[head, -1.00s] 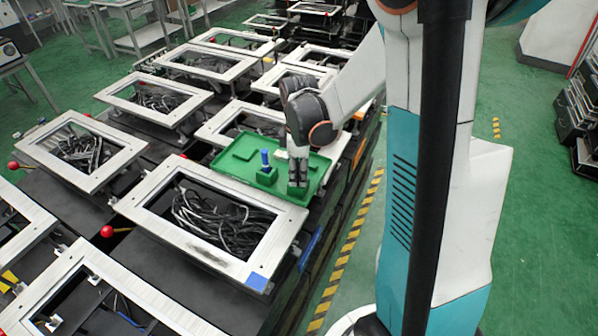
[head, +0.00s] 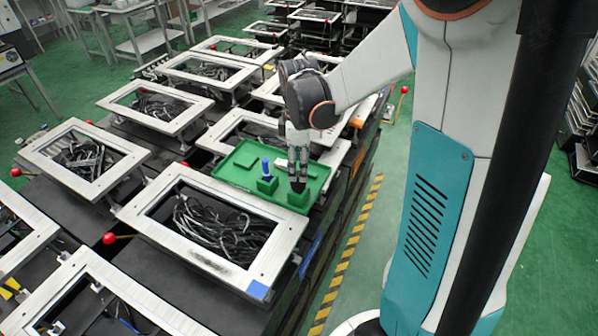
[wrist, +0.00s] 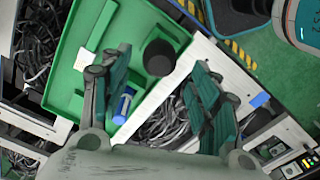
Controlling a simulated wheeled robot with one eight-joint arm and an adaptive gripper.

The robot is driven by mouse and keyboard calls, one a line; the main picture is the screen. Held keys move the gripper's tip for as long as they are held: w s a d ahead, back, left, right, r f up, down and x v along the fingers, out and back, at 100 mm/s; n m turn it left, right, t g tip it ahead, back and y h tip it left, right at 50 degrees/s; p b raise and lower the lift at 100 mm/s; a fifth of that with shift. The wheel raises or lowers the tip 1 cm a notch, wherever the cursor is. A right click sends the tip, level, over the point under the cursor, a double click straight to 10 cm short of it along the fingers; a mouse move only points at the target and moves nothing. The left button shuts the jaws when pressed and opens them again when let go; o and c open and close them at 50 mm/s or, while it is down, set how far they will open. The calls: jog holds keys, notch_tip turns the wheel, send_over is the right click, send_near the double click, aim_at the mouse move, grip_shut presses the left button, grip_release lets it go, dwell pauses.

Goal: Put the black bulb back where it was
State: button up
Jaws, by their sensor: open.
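The black bulb (head: 298,186) sits upright at the green block (head: 301,200) in the near right corner of the green tray (head: 232,178). In the wrist view the black bulb (wrist: 159,57) shows as a dark round top, in line with the gap between my fingertips. My gripper (head: 298,168) is open just above it, pointing down. In the wrist view my gripper (wrist: 162,60) has its two fingers apart, with no visible contact on the bulb. The bulb's lower part is hidden.
A blue bulb (head: 266,168) stands on its own green block left of my gripper, close to one finger in the wrist view. A white frame with black cables (head: 215,225) lies in front of the tray. Red-knobbed levers (head: 109,238) stand at left.

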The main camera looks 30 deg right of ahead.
jog(key=shift+r+p, duration=0.4)
jog(key=shift+r, duration=2.25)
